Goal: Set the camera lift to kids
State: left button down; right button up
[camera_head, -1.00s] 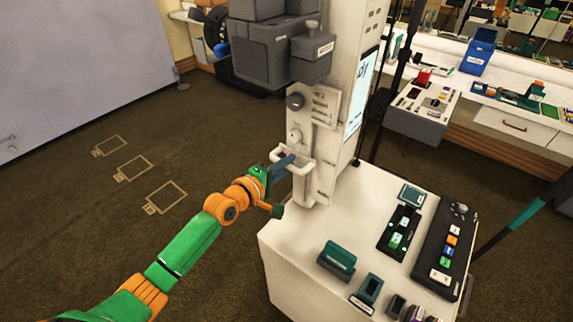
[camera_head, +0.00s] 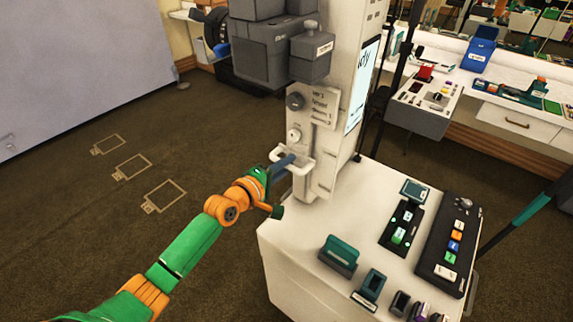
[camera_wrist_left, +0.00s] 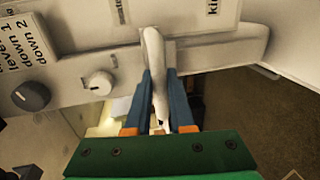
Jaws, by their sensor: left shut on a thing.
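The camera lift is a white column (camera_head: 347,95) with a grey camera box (camera_head: 265,50) on its upper left side. A white bar handle (camera_head: 300,170) juts out low on the column's front. My left gripper (camera_head: 280,168) is shut on this handle; in the left wrist view the blue fingers stand on both sides of the white handle (camera_wrist_left: 157,70). Above the handle are a white knob (camera_head: 294,135) and a dark knob (camera_head: 295,101) beside a printed plate (camera_head: 323,105). My right gripper is out of view.
The white console top (camera_head: 300,232) below the column carries a black button panel (camera_head: 450,250) and small teal holders (camera_head: 338,254). A side table (camera_head: 425,105) stands at the right back. The dark floor on the left is open, with outlined marks.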

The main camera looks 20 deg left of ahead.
pick_arm(q)
notch_tip(320, 180, down, 10)
jog(key=b, duration=0.6)
jog(key=shift+f, duration=0.2)
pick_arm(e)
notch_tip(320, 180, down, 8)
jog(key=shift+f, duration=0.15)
pick_arm(q)
jog(key=shift+s, duration=0.1)
jog(key=c, duration=0.9)
grip_release()
jog(key=shift+f, duration=0.1)
jog(key=shift+o, duration=0.6)
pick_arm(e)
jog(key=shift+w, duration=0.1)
